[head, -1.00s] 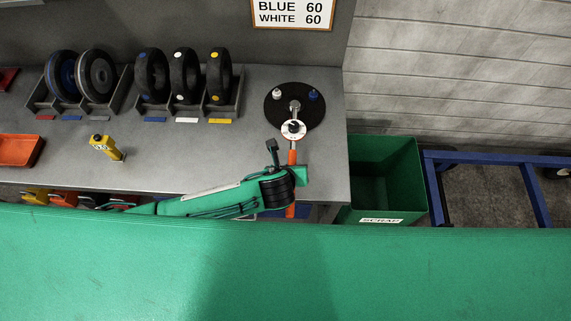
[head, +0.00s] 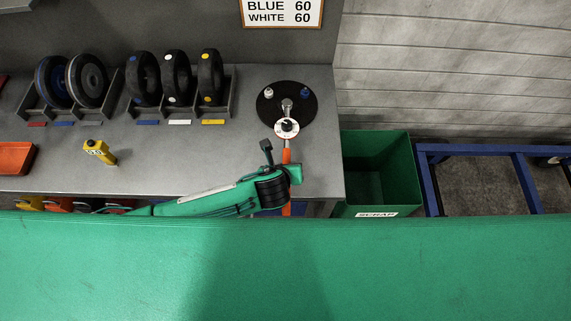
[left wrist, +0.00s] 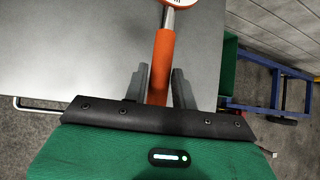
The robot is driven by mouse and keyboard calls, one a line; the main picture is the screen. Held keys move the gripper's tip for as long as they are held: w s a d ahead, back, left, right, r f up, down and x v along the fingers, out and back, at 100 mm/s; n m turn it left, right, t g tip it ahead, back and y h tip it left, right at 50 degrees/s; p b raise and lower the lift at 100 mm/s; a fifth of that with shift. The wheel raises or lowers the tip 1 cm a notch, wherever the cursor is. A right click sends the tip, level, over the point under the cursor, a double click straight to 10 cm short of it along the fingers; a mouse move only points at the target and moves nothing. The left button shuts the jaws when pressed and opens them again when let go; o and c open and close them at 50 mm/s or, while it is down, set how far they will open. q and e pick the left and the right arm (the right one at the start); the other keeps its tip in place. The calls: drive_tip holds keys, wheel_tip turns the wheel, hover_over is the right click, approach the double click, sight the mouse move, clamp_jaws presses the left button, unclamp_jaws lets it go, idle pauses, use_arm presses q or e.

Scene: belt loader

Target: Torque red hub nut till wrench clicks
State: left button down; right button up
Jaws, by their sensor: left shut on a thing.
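A torque wrench with an orange handle (head: 287,155) and a white round dial (head: 287,127) points from the bench's front edge toward a black hub disc (head: 271,112). Its head (head: 287,104) is over the near-middle of the disc. A white nut (head: 269,92) and a blue nut (head: 306,92) show on the disc; no red nut is visible, and the wrench head hides what is under it. My left gripper (left wrist: 160,80) is shut on the orange handle (left wrist: 162,60), with one finger on each side. My right gripper is not in view.
On the grey bench (head: 200,150) stand racks of wheels, a yellow tool (head: 100,151) and an orange tray (head: 15,157). A green scrap bin (head: 380,180) and a blue frame (head: 480,150) stand right of the bench. A sign (head: 282,12) hangs behind.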

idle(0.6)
use_arm(q)
drive_tip(key=shift+f+b, duration=0.45)
drive_tip(key=shift+f, duration=0.65)
idle(0.5)
drive_tip(key=shift+a, duration=0.1)
drive_tip(key=shift+a+m+h+p, duration=0.5)
drive_tip(key=shift+a+p, duration=0.1)
drive_tip(key=shift+a, duration=0.35)
drive_tip(key=shift+w, duration=0.1)
drive_tip(key=shift+a+m+p, duration=0.3)
drive_tip(key=shift+a, duration=0.15)
drive_tip(key=shift+w+a+g+h, duration=0.15)
drive_tip(key=shift+a+g+h, duration=0.15)
drive_tip(key=shift+a, duration=0.25)
drive_tip(key=shift+a+m, duration=0.1)
drive_tip(key=shift+m, duration=0.2)
